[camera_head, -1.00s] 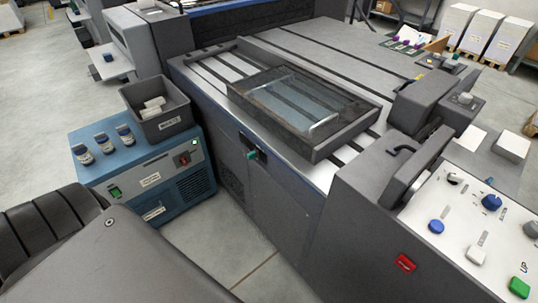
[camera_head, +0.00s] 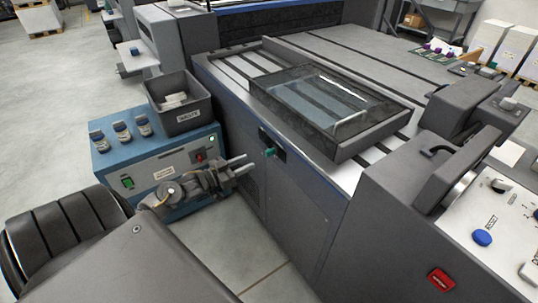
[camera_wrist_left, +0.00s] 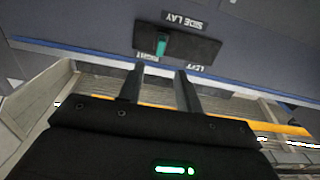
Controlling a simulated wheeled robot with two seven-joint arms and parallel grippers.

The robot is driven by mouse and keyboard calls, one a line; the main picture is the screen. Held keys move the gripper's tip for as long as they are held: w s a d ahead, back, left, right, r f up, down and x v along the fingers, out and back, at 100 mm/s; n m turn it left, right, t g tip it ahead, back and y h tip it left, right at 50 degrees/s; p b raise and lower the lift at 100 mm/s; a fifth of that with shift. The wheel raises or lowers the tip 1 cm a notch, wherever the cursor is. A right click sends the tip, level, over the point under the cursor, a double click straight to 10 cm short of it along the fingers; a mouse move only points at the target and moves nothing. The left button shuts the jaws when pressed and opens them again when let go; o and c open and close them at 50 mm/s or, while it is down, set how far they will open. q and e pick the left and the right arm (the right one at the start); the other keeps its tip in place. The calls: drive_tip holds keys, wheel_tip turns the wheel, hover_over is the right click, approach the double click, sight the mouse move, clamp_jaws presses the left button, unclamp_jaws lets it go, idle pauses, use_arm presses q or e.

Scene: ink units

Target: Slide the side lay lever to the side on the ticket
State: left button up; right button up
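The side lay lever is a small green tab (camera_head: 270,151) on a dark plate (camera_head: 264,141) on the press's front side. In the left wrist view the text is upside down: the plate (camera_wrist_left: 202,46) carries a "SIDE LAY" label (camera_wrist_left: 186,20), a "RIGHT" label (camera_wrist_left: 147,57) and a "LEFT" label (camera_wrist_left: 194,67). There the green lever (camera_wrist_left: 161,45) sits nearer the "RIGHT" label. My left gripper (camera_head: 246,166) is open and empty, its fingers apart and pointing at the plate from a short distance. I cannot make out a ticket. My right gripper is not in view.
A blue cabinet (camera_head: 160,168) with a grey bin (camera_head: 180,104) and several small jars stands left of the press. A glass-topped frame (camera_head: 325,98) lies on the press bed. A control console (camera_head: 440,225) stands at right. Open floor lies between cabinet and press.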

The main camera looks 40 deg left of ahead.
sight(266, 154)
use_arm(q)
drive_tip(key=x, duration=1)
drive_tip(key=shift+w+f, duration=0.1)
drive_tip(key=shift+w, duration=0.25)
clamp_jaws()
